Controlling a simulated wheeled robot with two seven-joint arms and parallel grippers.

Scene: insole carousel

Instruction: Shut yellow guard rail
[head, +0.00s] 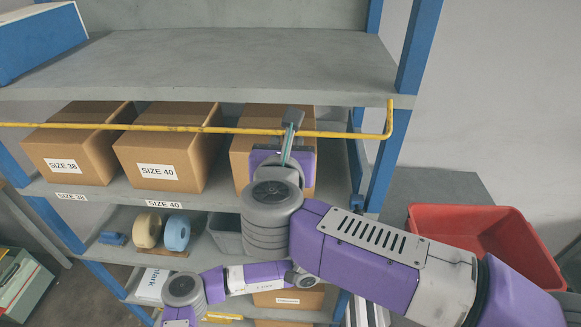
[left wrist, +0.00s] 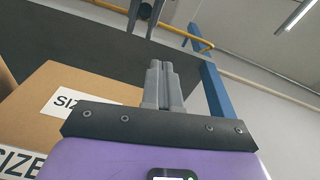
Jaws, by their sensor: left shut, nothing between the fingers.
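The yellow guard rail (head: 200,129) runs across the front of the box shelf in the head view. Its right end bends up beside the blue right upright (head: 385,165); its left end is out of the picture. In the left wrist view, the rail (left wrist: 172,27) crosses beyond the fingertips, and its bent end shows by the blue post (left wrist: 213,90). Contact cannot be told. The left wrist view shows its closed fingers (left wrist: 160,68).
Cardboard boxes labelled SIZE 38 (head: 75,150) and SIZE 40 (head: 165,155) stand behind the rail, with a third box (head: 243,150) behind my gripper. Tape rolls (head: 177,232) lie on the shelf below. A red bin (head: 420,213) stands at right. The upper shelf (head: 240,60) is mostly bare.

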